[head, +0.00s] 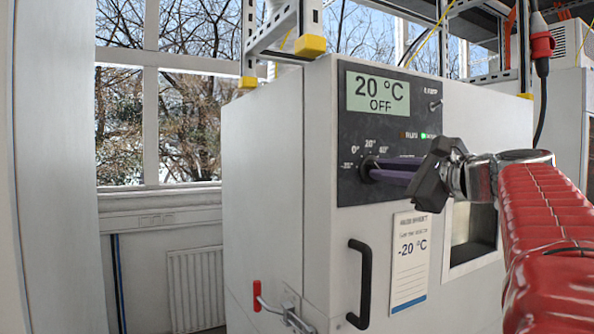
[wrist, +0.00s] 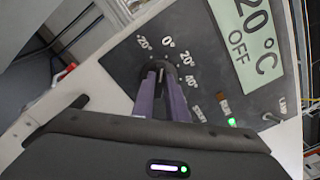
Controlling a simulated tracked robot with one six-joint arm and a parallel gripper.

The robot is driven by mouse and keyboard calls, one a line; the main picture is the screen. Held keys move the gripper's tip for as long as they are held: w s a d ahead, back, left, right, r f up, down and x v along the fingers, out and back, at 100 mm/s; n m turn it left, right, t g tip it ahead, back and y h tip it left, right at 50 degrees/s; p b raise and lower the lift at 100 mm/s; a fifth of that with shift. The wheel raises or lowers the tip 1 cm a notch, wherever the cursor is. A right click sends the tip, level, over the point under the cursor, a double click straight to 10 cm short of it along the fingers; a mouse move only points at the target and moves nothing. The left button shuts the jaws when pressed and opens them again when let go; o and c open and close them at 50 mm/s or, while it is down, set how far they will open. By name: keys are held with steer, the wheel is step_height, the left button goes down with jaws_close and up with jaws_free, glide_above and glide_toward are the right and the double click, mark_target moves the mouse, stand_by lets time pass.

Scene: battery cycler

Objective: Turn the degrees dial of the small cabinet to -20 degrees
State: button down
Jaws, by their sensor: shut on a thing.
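The small cabinet (head: 275,160) is light grey with a dark control panel (head: 400,115). Its display (head: 377,92) reads 20 °C and OFF; in the wrist view the display (wrist: 250,40) is partly cut off. The degrees dial (head: 369,170) is a dark knob at the panel's lower left, ringed by marks from -20° to beyond 40°. My gripper (head: 380,172) has its purple fingers shut on the dial. In the wrist view the fingers (wrist: 161,75) reach the dial (wrist: 158,70) below the 0° mark. The fingers hide the dial's pointer.
A toggle switch (head: 435,105) and a lit green lamp (head: 424,135) are on the panel. A card (head: 410,260) reading -20 °C, a black door handle (head: 360,284) and a latch with a red grip (head: 257,295) are below.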

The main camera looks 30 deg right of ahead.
steer(key=n, duration=0.6)
steer(key=shift+a+f, duration=0.15)
steer(key=shift+f, duration=0.1)
steer(key=shift+n, duration=0.3)
steer(key=c, duration=1.8)
jaws_free()
steer(key=shift+o, duration=0.2)
steer(key=s, duration=1.3)
steer(key=shift+s+d, duration=0.2)
steer(key=shift+s, duration=0.2)
